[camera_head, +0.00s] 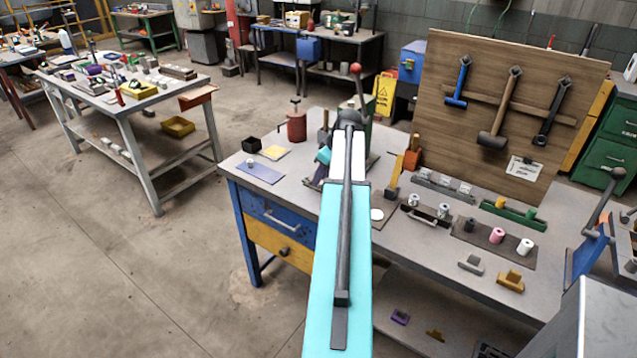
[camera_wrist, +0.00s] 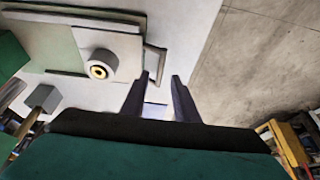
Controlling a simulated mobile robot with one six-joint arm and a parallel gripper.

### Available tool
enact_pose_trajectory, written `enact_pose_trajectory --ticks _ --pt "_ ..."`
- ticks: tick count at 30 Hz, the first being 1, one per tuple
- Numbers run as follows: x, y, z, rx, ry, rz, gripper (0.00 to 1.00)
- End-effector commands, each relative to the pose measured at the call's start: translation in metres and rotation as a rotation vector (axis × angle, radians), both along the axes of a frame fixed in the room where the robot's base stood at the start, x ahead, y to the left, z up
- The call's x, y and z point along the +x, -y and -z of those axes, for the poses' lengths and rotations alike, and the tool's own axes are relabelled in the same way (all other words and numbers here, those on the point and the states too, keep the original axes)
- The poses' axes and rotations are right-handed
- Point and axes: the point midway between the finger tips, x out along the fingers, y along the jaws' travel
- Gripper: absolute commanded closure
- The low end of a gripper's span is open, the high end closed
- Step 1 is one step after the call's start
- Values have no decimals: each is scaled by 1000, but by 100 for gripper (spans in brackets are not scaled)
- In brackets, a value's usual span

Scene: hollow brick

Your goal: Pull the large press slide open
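My gripper (camera_wrist: 160,78) is open in the wrist view, its two dark fingers apart with nothing visible between them. Just left of the fingertips is a thin grey bracket-like handle (camera_wrist: 154,62) on the edge of a pale plate; I cannot tell whether they touch. A round grey knob with a brass centre (camera_wrist: 102,65) sits on that plate. In the head view, a green press with a red-balled lever (camera_head: 357,72) stands on the workbench, largely hidden behind my arm. I cannot clearly make out the large slide there.
The workbench (camera_head: 290,180) carries a red canister (camera_head: 296,125), a black box (camera_head: 251,145) and several small parts at right. A wooden tool board (camera_head: 480,90) rises behind it. Another table (camera_head: 130,100) stands at left.

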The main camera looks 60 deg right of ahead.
Motion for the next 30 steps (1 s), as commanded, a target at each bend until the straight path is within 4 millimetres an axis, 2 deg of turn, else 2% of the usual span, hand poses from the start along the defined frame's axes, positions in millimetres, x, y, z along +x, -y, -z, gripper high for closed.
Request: enact_pose_trajectory --ticks 21,30 --pt "-32 0 -77 -1 1 0 72" --pt "-38 0 -91 0 1 0 72"
